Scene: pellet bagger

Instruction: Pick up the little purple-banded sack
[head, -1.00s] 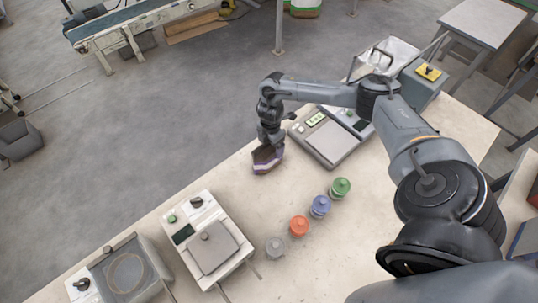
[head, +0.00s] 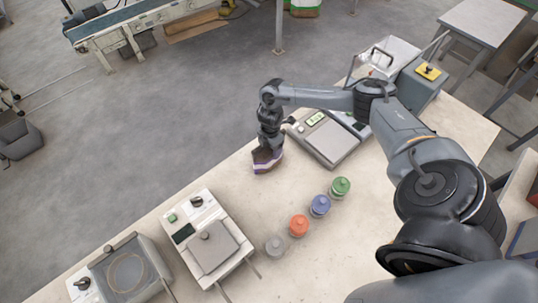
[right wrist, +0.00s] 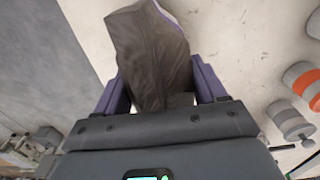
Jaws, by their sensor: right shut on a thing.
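The little sack (head: 265,164) is brown with a purple band and is at the table's far edge in the head view. My right gripper (head: 267,152) is over it, pointing down, and is shut on it. In the right wrist view the dark, creased sack (right wrist: 152,55) fills the space between the two purple-blue fingers (right wrist: 160,88), with a strip of its purple band at the top. I cannot tell whether the sack touches the table. My left gripper is not in the head view.
A scale (head: 330,143) stands close to the right of the sack. Several lidded pots, including a blue one (head: 320,206), stand in a row in front. Another scale (head: 208,249) and a grey device (head: 128,273) are at the left. Bare table lies between them.

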